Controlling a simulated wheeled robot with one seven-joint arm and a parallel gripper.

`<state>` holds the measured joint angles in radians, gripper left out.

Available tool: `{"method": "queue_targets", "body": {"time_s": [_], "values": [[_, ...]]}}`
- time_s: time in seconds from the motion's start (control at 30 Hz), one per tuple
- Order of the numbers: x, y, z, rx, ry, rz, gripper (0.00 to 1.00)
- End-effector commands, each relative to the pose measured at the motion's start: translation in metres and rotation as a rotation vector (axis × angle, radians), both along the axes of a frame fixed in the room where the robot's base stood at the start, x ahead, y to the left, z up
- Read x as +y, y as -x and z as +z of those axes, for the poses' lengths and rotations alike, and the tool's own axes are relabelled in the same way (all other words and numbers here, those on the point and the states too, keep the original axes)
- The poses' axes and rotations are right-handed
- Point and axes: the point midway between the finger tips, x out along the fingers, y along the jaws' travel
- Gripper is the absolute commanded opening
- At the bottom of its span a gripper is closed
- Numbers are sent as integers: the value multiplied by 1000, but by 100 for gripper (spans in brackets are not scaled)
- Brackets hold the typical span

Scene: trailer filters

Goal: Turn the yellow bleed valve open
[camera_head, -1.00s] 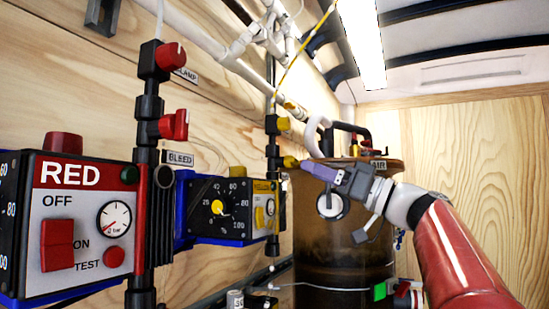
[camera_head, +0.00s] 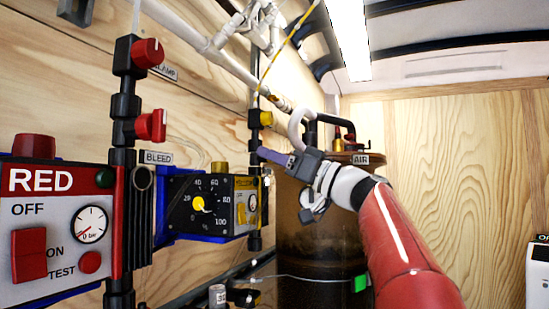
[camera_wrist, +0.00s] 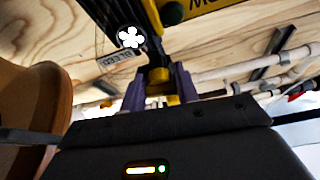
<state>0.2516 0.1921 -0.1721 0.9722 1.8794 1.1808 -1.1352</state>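The yellow bleed valve (camera_wrist: 160,76) sits on a black vertical pipe beside the yellow unit. In the wrist view it lies between the two purple fingers of my gripper (camera_wrist: 160,88), with a "BLEED" label upside down beside it. The fingers stand apart on either side of the valve; whether they touch it I cannot tell. In the head view my gripper (camera_head: 264,153) reaches in from the right to the pipe, and its fingers hide most of the valve. Another yellow valve (camera_head: 265,118) is just above it on the same pipe.
The yellow unit (camera_head: 205,205) with dial is left of the pipe. The RED panel (camera_head: 50,235) with red valves is at the near left. A brown tank (camera_head: 310,235) stands close behind my gripper. White pipes run along the wooden wall above.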

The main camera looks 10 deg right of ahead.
Motion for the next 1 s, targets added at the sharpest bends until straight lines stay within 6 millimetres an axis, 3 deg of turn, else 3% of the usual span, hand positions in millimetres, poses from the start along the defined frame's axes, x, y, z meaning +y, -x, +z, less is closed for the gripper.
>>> {"method": "queue_targets", "body": {"time_s": [0.03, 0.1, 0.7, 0.73, 0.87, 1.0], "values": [[0, 0, 0, 0, 0, 0, 17], [0, 0, 0, 0, 0, -1, 8], [0, 0, 0, -114, 83, -1, 8], [0, 0, 0, -114, 83, -1, 33], [0, 0, 0, -114, 83, -1, 50], [0, 0, 0, -114, 83, -1, 53]]}}
